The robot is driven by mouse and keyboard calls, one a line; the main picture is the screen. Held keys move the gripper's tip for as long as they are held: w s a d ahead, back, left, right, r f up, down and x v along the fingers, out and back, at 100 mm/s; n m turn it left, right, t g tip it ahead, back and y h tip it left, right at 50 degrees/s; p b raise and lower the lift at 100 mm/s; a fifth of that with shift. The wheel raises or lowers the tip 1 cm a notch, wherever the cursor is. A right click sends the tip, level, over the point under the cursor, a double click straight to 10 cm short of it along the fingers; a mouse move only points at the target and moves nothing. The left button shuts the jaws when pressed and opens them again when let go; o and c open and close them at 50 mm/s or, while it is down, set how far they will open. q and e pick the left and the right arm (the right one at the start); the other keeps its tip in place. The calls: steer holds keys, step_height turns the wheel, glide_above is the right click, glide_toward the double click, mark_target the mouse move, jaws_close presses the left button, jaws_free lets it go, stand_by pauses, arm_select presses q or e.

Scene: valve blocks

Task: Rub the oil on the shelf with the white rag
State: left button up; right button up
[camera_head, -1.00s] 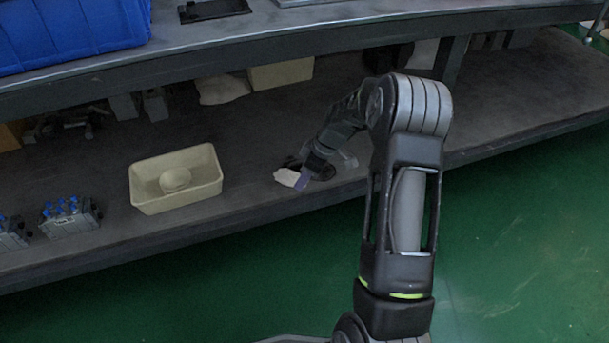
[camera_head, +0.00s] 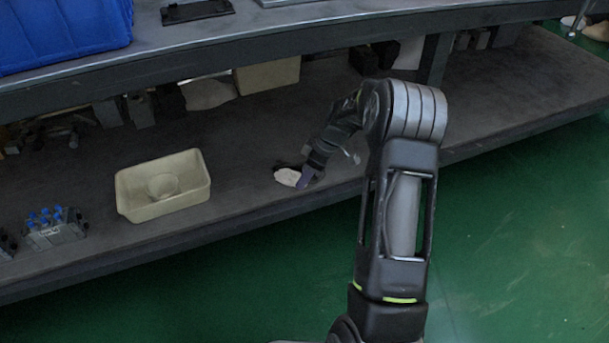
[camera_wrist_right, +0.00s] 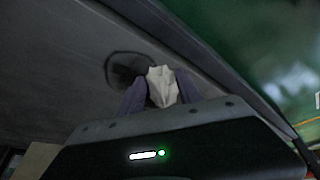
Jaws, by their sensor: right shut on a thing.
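The white rag (camera_head: 287,177) is at the lower shelf (camera_head: 240,160), near its front edge. My right gripper (camera_head: 306,180) is shut on it, with the two purple-grey fingers on either side of the rag (camera_wrist_right: 162,86) in the right wrist view. The oil is a dark round patch (camera_wrist_right: 127,68) on the shelf, beside and partly behind the rag in that view. In the head view the oil is mostly hidden by the gripper and rag. I cannot tell how firmly the rag presses on the shelf. My left gripper is out of view.
A cream bin (camera_head: 137,212) with a round item inside stands left of the rag. Grey valve blocks with blue caps (camera_head: 52,229) stand farther left. The upper shelf edge (camera_head: 240,50) overhangs the back, and a blue crate (camera_head: 62,35) sits on it.

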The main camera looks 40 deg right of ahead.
mark_target(330, 167)
steer(key=shift+s+d+f, duration=0.1)
steer(key=shift+s+d, duration=0.25)
steer(key=shift+d, duration=0.5)
steer(key=shift+s+d+f, duration=0.1)
steer(key=shift+s+d, duration=0.2)
steer(key=shift+d, duration=0.5)
steer(key=shift+s+d, duration=0.2)
steer(key=shift+d, duration=0.3)
steer(key=shift+s+d+r, duration=0.1)
steer(key=shift+s+d, duration=0.1)
steer(key=shift+d, duration=0.4)
steer(key=shift+s+d, duration=0.2)
steer(key=shift+d, duration=0.4)
steer(key=shift+d, duration=0.1)
steer(key=shift+s+d+r, duration=0.1)
steer(key=shift+s+d, duration=0.15)
steer(key=shift+d, duration=0.5)
steer(key=shift+s+d+r, duration=0.1)
steer(key=shift+s+d, duration=0.15)
steer(key=shift+d, duration=0.5)
steer(key=shift+w, duration=0.1)
steer(key=shift+w+d+f, duration=0.1)
steer(key=shift+w+d, duration=0.1)
steer(key=shift+w, duration=0.4)
steer(key=shift+w+d+f, duration=0.1)
steer(key=shift+w+d, duration=0.1)
steer(key=shift+w, duration=0.35)
